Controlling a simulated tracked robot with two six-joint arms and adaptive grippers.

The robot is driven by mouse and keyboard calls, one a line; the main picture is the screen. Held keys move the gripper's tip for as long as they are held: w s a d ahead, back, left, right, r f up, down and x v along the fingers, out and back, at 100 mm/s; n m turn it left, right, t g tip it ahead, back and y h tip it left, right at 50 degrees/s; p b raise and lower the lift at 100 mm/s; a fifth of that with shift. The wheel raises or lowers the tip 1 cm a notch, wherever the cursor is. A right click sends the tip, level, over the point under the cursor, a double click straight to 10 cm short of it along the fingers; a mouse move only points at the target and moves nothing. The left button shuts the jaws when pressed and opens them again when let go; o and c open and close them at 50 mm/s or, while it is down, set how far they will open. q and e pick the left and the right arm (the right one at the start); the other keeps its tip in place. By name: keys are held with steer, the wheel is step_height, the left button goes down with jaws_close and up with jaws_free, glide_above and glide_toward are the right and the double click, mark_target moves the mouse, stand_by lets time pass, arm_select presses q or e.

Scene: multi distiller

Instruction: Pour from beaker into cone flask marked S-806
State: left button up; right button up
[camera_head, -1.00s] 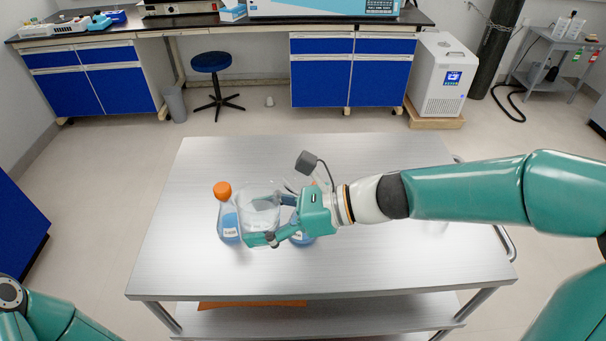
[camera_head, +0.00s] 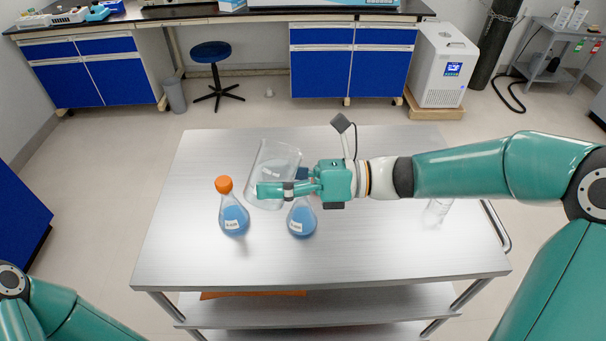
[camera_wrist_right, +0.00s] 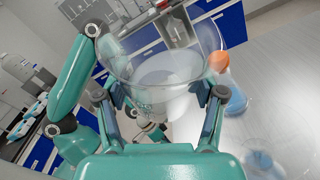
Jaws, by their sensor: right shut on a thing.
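My right gripper (camera_head: 268,190) is shut on a clear glass beaker (camera_head: 276,158) and holds it above the table, leaning to the right at the top. In the right wrist view the beaker (camera_wrist_right: 165,68) sits between both fingers; whether it holds liquid is unclear. A cone flask with an orange cap and blue liquid (camera_head: 233,217) stands left of the gripper. A second cone flask with blue liquid (camera_head: 301,221) stands below the gripper, which hides its top. Both flasks carry white labels too small to read. My left gripper is out of view.
The flasks stand on a metal cart table (camera_head: 190,250) with free room at the left, front and back. A small clear glass vessel (camera_head: 437,212) stands at the right under my right arm. A blue stool (camera_head: 213,52) and bench are beyond.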

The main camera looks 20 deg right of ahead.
steer(key=shift+w+d+r, duration=0.15)
steer(key=shift+w, duration=0.05)
steer(key=shift+s+r, duration=0.1)
steer(key=shift+s, duration=0.05)
steer(key=shift+m, duration=0.3)
stand_by(0.3)
steer(key=shift+r+y, duration=0.1)
steer(key=shift+y, duration=0.2)
steer(key=shift+r+m+t, duration=0.1)
steer(key=shift+m+t, duration=0.2)
steer(key=shift+w+b, duration=0.2)
steer(key=shift+b, duration=0.1)
